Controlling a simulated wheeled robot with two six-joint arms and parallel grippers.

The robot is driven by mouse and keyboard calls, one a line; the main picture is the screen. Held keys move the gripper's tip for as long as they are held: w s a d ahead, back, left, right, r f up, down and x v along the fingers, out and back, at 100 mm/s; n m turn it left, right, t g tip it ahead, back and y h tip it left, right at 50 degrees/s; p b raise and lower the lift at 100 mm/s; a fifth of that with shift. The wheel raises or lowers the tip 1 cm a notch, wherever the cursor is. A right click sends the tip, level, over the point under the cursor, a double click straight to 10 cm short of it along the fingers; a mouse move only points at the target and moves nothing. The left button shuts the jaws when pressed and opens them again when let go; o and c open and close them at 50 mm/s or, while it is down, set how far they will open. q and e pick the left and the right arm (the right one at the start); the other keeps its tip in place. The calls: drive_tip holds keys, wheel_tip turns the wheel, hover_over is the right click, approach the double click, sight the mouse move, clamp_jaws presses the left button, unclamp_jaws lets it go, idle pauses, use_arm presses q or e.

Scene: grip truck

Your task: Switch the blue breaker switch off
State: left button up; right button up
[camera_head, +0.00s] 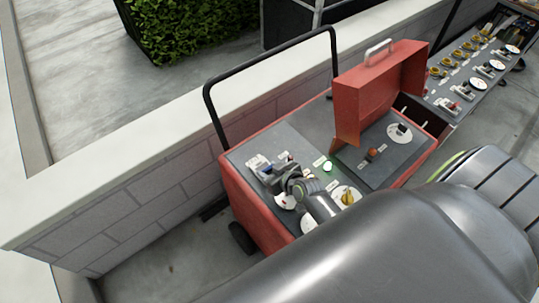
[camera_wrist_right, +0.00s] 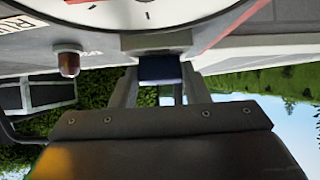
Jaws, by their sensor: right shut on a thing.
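The blue breaker switch (camera_wrist_right: 160,68) shows in the right wrist view, on the grey panel between the two fingers of my right gripper (camera_wrist_right: 161,88). The fingers are shut on it. In the head view my right gripper (camera_head: 270,176) is at the left part of the red cart's top panel and hides the blue switch. Whether the switch is up or down cannot be told. My left gripper is not in view.
The red cart (camera_head: 250,208) carries a panel with a green button (camera_head: 327,166), a yellow knob (camera_head: 348,196) and an open red lid (camera_head: 375,95). A black handle bar (camera_head: 270,58) rises behind it. A low block wall (camera_head: 130,195) runs alongside. A second switch panel (camera_head: 470,75) stands at right.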

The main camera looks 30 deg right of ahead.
drive_tip(key=o, duration=1)
drive_tip(key=v, duration=1.7)
drive_tip(key=shift+s+b, duration=0.2)
drive_tip(key=shift+b, duration=0.2)
